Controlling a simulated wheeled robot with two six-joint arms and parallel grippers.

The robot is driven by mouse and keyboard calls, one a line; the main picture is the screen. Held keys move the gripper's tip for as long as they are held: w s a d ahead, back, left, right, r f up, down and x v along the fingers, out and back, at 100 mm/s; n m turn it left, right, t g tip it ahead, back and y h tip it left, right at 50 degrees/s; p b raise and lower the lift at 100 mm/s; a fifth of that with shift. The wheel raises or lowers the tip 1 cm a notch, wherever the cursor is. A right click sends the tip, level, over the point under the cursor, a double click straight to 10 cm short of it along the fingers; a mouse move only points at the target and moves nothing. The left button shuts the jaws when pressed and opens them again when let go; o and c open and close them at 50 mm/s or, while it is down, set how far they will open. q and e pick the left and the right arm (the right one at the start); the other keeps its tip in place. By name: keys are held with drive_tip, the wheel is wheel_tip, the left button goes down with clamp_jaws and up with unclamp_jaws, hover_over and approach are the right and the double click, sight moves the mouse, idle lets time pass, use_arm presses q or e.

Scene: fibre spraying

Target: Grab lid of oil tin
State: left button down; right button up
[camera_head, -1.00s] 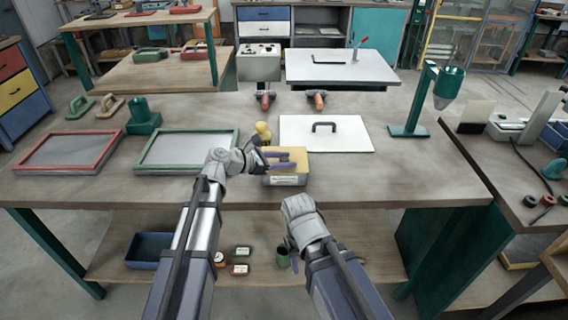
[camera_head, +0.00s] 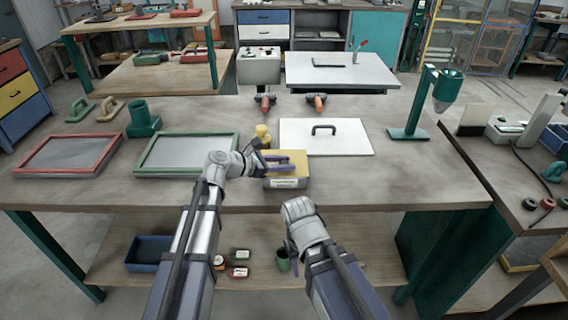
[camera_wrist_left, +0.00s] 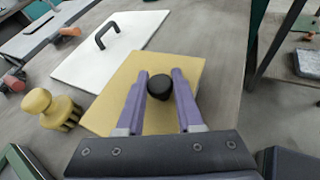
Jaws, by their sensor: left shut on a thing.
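The oil tin (camera_head: 287,183) is a box with a pale label on its front, near the front edge of the workbench. Its flat yellow lid (camera_head: 297,159) lies on top, with a round black knob (camera_wrist_left: 160,88) at its middle in the left wrist view. My left gripper (camera_head: 288,163) is over the lid, its two purple fingers (camera_wrist_left: 158,92) on either side of the knob and shut on it. The lid appears to sit on the tin; no gap shows. My right gripper (camera_head: 294,262) hangs low in front of the bench, its fingers mostly hidden.
A white board with a black handle (camera_head: 350,138) lies behind the tin. A yellow knobbed tool (camera_head: 263,133) stands close behind my left gripper. Green-framed (camera_head: 186,153) and red-framed screens (camera_head: 66,154) lie to the left. The bench right of the tin is clear.

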use_arm(q)
wheel_tip(320, 180, up, 10)
drive_tip(key=p, duration=1)
